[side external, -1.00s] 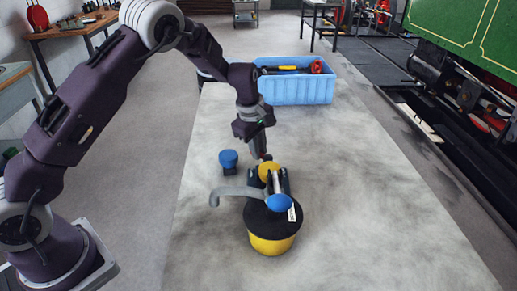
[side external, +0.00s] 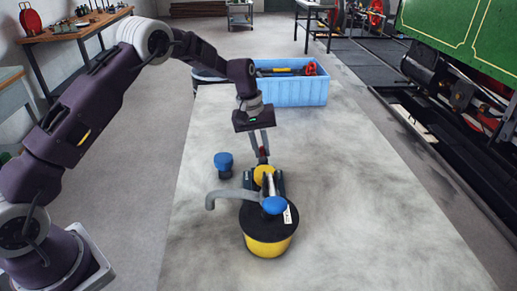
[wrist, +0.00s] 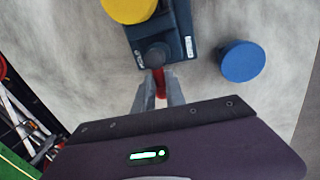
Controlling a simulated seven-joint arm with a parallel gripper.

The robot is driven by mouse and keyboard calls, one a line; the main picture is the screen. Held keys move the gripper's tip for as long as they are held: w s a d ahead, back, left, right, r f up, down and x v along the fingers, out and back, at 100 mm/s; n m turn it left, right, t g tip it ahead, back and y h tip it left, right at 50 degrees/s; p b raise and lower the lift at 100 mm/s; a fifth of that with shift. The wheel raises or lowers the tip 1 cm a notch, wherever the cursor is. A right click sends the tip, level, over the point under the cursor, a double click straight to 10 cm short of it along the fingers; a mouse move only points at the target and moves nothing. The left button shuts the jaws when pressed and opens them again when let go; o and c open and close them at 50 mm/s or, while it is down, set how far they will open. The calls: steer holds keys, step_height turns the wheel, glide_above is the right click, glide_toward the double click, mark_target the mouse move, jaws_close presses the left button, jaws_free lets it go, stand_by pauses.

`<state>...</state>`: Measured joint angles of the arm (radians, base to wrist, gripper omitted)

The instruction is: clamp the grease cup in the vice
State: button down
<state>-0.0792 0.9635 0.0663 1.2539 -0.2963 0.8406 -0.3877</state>
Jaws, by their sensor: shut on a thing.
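The dark blue vice (wrist: 178,28) lies on the worktable; it also shows in the side view (side external: 279,183), partly hidden behind the drum's fittings. A round yellow-topped piece (side external: 263,174), seemingly the grease cup, is at the vice; it also shows in the wrist view (wrist: 130,8). Whether the jaws touch it is hidden. My gripper (side external: 263,154) points down at the vice's far end. In the wrist view my gripper (wrist: 160,97) is shut on the red handle (wrist: 160,82), beside the vice's dark round screw end (wrist: 156,54).
A blue-capped piece (side external: 223,161) stands left of the vice. A yellow drum (side external: 268,246) with black top, blue knob (side external: 275,205) and grey spout (side external: 229,195) stands in front. A blue crate (side external: 292,92) holds tools behind. The table's right side is clear.

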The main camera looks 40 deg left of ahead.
steer(key=m, duration=0.3)
steer(key=w+m, duration=0.1)
steer(key=shift+d+m+g, duration=0.3)
steer(key=shift+d, duration=0.1)
steer(key=shift+w+d+m+g, duration=0.1)
steer(key=shift+d+m+g, duration=0.15)
steer(key=shift+m, duration=0.85)
steer(key=shift+w+d+m+g, duration=0.15)
steer(key=shift+d+m, duration=0.2)
steer(key=shift+m, duration=0.75)
steer(key=shift+d+r, duration=0.1)
steer(key=c, duration=1.4)
jaws_free()
steer(key=shift+s, duration=0.1)
steer(key=r, duration=0.3)
steer(key=a+r, duration=0.1)
steer(key=r, duration=0.3)
steer(key=shift+a, duration=0.15)
